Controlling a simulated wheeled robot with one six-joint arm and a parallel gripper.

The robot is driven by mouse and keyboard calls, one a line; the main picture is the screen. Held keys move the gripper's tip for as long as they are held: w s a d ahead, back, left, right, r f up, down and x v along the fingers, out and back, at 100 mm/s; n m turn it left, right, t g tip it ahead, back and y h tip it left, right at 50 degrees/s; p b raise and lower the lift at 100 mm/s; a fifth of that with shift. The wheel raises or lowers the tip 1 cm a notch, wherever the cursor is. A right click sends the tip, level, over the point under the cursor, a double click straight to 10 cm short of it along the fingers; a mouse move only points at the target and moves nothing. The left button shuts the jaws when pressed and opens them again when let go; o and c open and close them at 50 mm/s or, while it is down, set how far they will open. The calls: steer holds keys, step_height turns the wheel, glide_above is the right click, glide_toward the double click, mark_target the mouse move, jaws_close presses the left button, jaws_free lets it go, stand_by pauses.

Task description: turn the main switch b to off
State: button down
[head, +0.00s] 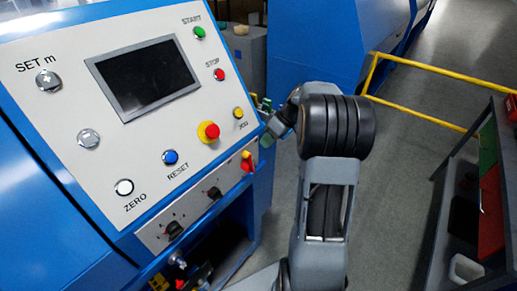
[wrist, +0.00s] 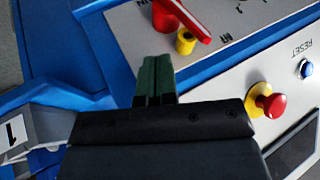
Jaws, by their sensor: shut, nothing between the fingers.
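A red rotary switch handle on yellow sits at the right end of the lower control strip, at the red-and-yellow switch (head: 248,162) in the head view. In the wrist view the red handle (wrist: 183,16) lies slanted at the top, with yellow parts under it. I cannot read a letter b on it. My gripper (head: 268,130) is at the panel's right edge in the head view, partly hidden by my arm. In the wrist view its green fingers (wrist: 156,72) are shut and empty, pointing toward the switch with a visible gap.
The emergency stop (head: 208,131), red on yellow, is close to the switch and shows right of my gripper in the wrist view (wrist: 268,103). Two black knobs (head: 214,192) are on the lower strip. A yellow rail (head: 420,113) and a shelf (head: 470,190) stand at right.

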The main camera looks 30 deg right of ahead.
steer(key=p, duration=0.1)
glide_toward(248, 163)
steer(key=shift+s+a+f, duration=0.15)
steer(key=shift+a+f, duration=0.85)
steer(key=shift+a, duration=0.3)
